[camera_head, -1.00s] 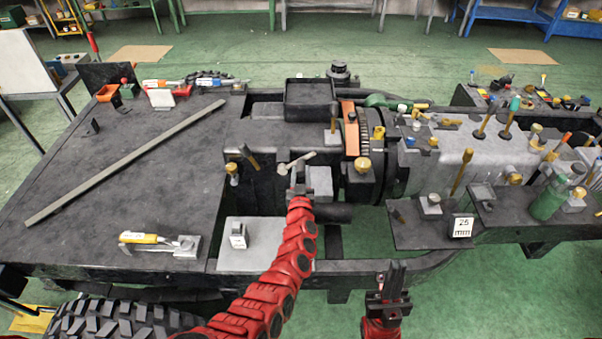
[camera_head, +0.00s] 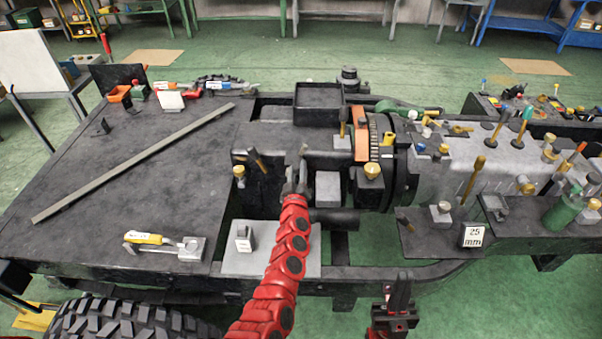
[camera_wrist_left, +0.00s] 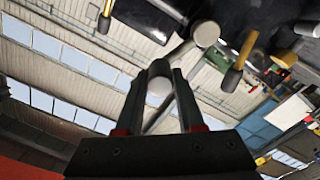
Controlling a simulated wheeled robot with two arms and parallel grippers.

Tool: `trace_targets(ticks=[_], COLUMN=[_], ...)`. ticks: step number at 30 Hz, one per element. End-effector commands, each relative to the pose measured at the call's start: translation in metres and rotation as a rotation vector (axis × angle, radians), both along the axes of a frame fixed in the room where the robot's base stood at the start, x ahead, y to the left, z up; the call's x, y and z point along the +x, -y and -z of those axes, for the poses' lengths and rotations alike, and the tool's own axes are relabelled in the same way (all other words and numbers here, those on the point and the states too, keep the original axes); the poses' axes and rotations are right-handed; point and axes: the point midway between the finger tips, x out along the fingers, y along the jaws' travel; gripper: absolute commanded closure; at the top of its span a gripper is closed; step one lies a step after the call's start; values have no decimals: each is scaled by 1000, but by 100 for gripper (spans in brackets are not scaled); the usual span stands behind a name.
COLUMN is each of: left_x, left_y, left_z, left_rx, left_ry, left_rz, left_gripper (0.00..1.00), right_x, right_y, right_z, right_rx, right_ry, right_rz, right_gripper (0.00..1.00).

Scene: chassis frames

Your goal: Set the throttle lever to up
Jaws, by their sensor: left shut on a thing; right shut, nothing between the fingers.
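The throttle lever appears to be the light grey rod in the left wrist view. It runs from a round grey hub (camera_wrist_left: 206,33) down between the fingers of my left gripper (camera_wrist_left: 160,85). A pale rounded part of the lever (camera_wrist_left: 158,88) sits between those fingers. In the head view my left gripper (camera_head: 296,182) reaches to the middle of the dark chassis, and the lever there is small and mostly hidden by the gripper. My right gripper (camera_head: 402,285) is shut and empty, pointing up in front of the chassis edge.
A grey block (camera_head: 328,188) stands right of my left gripper. A wooden-handled lever (camera_head: 257,160) is close on its left. A light plate with a small block (camera_head: 268,262) lies in front. A "25 mm" block (camera_head: 473,236) stands on the right plate. Green floor lies ahead of the chassis.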

Motion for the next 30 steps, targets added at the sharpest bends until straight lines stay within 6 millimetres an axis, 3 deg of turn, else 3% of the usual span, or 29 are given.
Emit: trace_targets(ticks=[17, 18, 22, 30], left_x=[0, 0, 0, 0], left_y=[-5, -5, -4, -4], left_z=[-2, -2, -1, -1], left_rx=[-37, -37, -37, -37], left_ry=[3, 3, 1, 1], left_rz=[-5, -5, -3, -2], left_gripper=[100, 57, 34, 33], right_x=[0, 0, 0, 0], right_y=[0, 0, 0, 0], right_z=[2, 2, 2, 2], right_rx=[0, 0, 0, 0], right_ry=[0, 0, 0, 0], right_rz=[0, 0, 0, 0], right_gripper=[100, 100, 100, 100])
